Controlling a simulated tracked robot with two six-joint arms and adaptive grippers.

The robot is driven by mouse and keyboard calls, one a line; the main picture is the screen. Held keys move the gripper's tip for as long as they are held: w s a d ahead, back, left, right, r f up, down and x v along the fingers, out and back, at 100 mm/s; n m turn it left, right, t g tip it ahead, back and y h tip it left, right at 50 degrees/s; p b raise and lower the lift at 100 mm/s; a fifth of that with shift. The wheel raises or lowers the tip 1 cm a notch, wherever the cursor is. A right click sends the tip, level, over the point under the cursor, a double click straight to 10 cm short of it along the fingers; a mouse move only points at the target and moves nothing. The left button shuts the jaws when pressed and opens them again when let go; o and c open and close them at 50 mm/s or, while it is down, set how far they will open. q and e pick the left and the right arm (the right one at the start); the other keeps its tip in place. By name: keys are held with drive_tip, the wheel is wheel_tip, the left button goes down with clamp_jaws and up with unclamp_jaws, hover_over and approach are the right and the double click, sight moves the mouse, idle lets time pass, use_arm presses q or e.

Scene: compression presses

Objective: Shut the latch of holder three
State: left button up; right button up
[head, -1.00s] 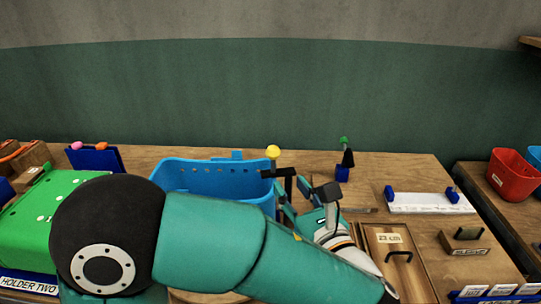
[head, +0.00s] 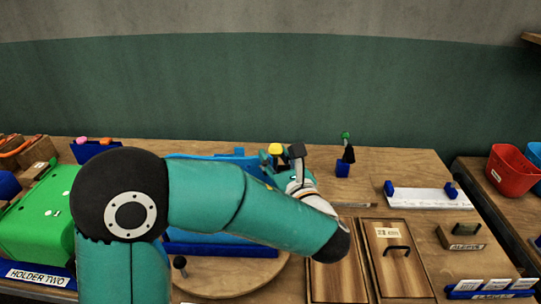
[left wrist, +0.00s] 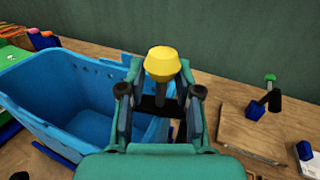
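A blue open-topped holder (left wrist: 60,81), with no readable label, stands on a round wooden base (head: 235,277); my left arm hides much of it in the head view. At its right end is a latch lever with a yellow knob (head: 276,149) on a dark stem. In the left wrist view the knob (left wrist: 162,64) stands upright between the fingers of my left gripper (left wrist: 161,98), which are spread apart. I cannot tell whether either finger touches the stem. In the head view my left gripper (head: 288,163) is beside the knob. My right gripper is out of view.
The green holder labelled HOLDER TWO (head: 38,225) stands at the left. A blue stand with a green-topped black piece (head: 344,167) is behind right. Wooden lidded boxes (head: 395,262) and a white tray (head: 425,199) fill the right side.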

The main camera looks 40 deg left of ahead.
use_arm(q)
clamp_jaws()
